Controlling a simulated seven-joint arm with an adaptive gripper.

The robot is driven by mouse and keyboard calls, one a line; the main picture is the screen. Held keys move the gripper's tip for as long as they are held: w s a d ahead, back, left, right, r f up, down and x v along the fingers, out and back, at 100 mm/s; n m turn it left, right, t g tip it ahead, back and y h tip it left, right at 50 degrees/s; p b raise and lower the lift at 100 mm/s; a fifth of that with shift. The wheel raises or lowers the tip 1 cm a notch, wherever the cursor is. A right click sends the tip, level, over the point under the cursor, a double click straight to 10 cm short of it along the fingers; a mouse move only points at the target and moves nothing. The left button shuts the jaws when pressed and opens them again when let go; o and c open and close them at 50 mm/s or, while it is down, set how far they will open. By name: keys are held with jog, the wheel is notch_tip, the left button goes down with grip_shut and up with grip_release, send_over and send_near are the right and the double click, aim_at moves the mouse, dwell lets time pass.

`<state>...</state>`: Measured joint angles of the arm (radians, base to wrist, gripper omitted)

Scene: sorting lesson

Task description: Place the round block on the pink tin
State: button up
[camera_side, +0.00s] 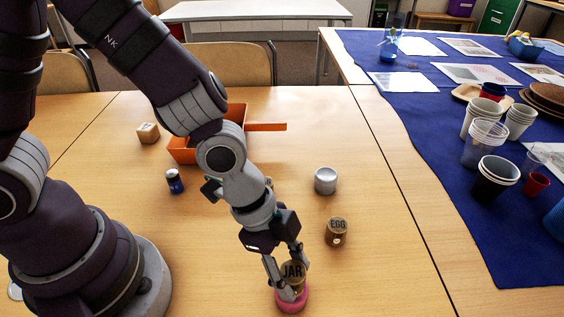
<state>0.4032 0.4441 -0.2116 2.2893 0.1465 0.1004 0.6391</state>
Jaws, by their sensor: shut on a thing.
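The fingers hide part of the block's sides and the tin's upper part. A second round wooden block (337,231) marked "EGG" stands to the right, apart from the gripper.
A silver tin (325,181) stands behind the "EGG" block. A dark blue bottle (174,181) and a pale wooden cube (148,133) are at the left. An orange tray (268,127) lies behind my arm. Stacked cups (484,143) stand on the blue cloth at right.

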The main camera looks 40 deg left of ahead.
jog(key=shift+f, duration=0.25)
jog(key=o, duration=0.9)
jog(key=shift+f, duration=0.15)
jog(key=shift+c, duration=0.2)
jog(key=shift+r, duration=0.4)
jog(key=v, duration=1.1)
jog(key=a+r+n+t+y, duration=0.2)
jog(key=a+n, duration=0.5)
jog(key=a+r+n+t+y, duration=0.2)
jog(key=a+r+n, duration=0.1)
jog(key=a+n, duration=0.4)
jog(key=shift+s, duration=0.3)
